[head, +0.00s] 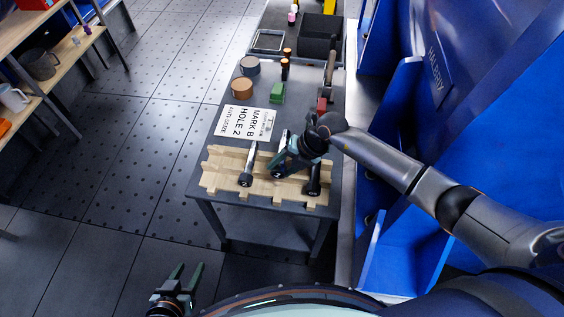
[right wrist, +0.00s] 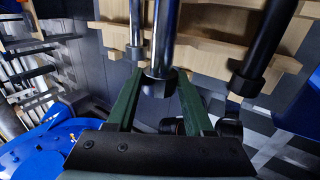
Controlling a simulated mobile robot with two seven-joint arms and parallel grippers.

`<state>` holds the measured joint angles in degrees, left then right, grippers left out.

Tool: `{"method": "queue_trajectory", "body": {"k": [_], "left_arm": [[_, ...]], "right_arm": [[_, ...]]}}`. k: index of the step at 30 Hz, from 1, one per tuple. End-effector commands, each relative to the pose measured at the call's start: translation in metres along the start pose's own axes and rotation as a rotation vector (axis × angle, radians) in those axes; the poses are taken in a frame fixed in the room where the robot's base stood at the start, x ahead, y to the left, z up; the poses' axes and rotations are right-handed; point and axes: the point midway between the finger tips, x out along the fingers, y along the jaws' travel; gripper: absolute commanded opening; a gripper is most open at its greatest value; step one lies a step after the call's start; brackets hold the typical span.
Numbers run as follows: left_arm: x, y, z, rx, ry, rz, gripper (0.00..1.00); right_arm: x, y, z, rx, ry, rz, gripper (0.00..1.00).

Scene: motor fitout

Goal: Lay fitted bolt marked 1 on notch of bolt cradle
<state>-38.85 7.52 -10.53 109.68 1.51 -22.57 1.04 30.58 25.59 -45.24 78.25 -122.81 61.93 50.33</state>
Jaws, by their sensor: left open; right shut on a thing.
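The pale wooden bolt cradle (head: 212,172) lies across the near end of the grey table. A silver bolt with a dark head (head: 247,179) lies across its left part, and a dark bolt (head: 313,186) across its right part. My right gripper (head: 281,168) is at the cradle's middle, shut on a silver bolt (right wrist: 163,45) between those two. In the right wrist view its dark head sits between the green fingers (right wrist: 160,88). I cannot tell whether it touches the notch. No number is readable on any bolt. My left gripper (head: 187,273) is open and empty, low beside the table.
A card reading "MARK B HOLE 2" (head: 246,123) lies behind the cradle. Further back are a brown round tin (head: 242,88), a grey one (head: 250,66), a green block (head: 277,93) and a dark bin (head: 320,36). Blue panels stand close on the right.

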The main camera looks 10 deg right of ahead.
Motion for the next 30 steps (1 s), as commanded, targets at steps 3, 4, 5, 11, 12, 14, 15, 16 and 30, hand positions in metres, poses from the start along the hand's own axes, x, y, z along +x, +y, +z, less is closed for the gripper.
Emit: {"method": "queue_trajectory", "body": {"k": [3, 4, 5, 11, 12, 14, 15, 16, 30], "left_arm": [[0.0, 0.0, 0.0, 0.0, 0.0, 0.0, 0.5], [0.0, 0.0, 0.0, 0.0, 0.0, 0.0, 0.5], [0.0, 0.0, 0.0, 0.0, 0.0, 0.0, 0.5], [-0.001, 0.0, -0.001, 0.0, -0.001, 0.001, 0.5], [-0.002, 0.001, -0.002, 0.0, -0.001, 0.001, 0.5], [-0.003, 0.001, -0.003, 0.0, -0.001, 0.001, 0.5], [-0.001, 0.001, -0.001, 0.0, 0.0, 0.001, 0.5], [0.0, 0.0, 0.0, 0.0, 0.0, 0.001, 0.5], [0.019, -0.001, 0.021, 0.0, -0.001, 0.001, 0.5]], "right_arm": [[-0.002, 0.003, 0.002, -0.001, -0.005, 0.006, 0.0], [-0.002, 0.003, 0.001, -0.001, -0.005, 0.006, 0.0], [-0.002, 0.003, 0.001, -0.002, -0.004, 0.006, 0.0], [-0.002, 0.003, 0.001, -0.003, -0.003, 0.006, 0.0], [-0.002, 0.003, 0.002, -0.003, -0.003, 0.006, 0.0], [-0.003, 0.003, 0.002, -0.003, -0.002, 0.008, 0.0], [0.0, 0.001, 0.001, -0.003, -0.002, 0.009, 0.0], [0.002, 0.0, 0.001, -0.003, -0.002, 0.009, 0.0], [0.036, -0.019, 0.001, -0.003, -0.001, 0.009, 0.0]]}}
